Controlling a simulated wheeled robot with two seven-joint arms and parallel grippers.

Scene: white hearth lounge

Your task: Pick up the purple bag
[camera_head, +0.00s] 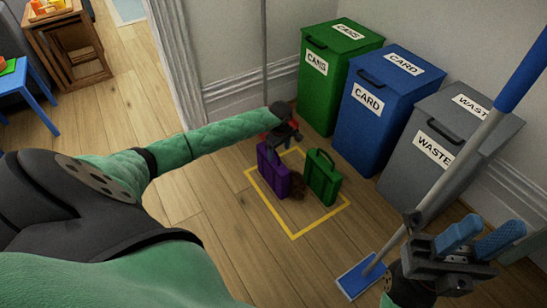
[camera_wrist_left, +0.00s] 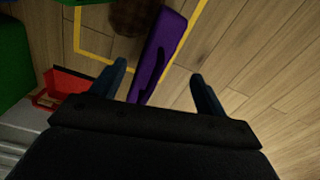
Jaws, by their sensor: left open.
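The purple bag (camera_head: 272,172) stands upright on the floor inside a yellow taped square, left of a green bag (camera_head: 322,180). My left gripper (camera_head: 280,142) is above the purple bag and partly covers its top. In the left wrist view, the purple bag (camera_wrist_left: 165,45) runs up from between the two open dark blue fingers (camera_wrist_left: 162,82), with a gap visible on each side. Whether a finger touches it, I cannot tell. My right gripper (camera_head: 482,236) is at the lower right, its blue fingers apart with nothing seen between them.
A brown fuzzy item (camera_head: 297,187) lies between the bags. Green (camera_head: 330,85), blue (camera_head: 378,120) and grey (camera_head: 425,155) bins line the wall. A long-handled mop (camera_head: 450,185) leans near my right gripper. A red object (camera_wrist_left: 68,84) is beside my left gripper.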

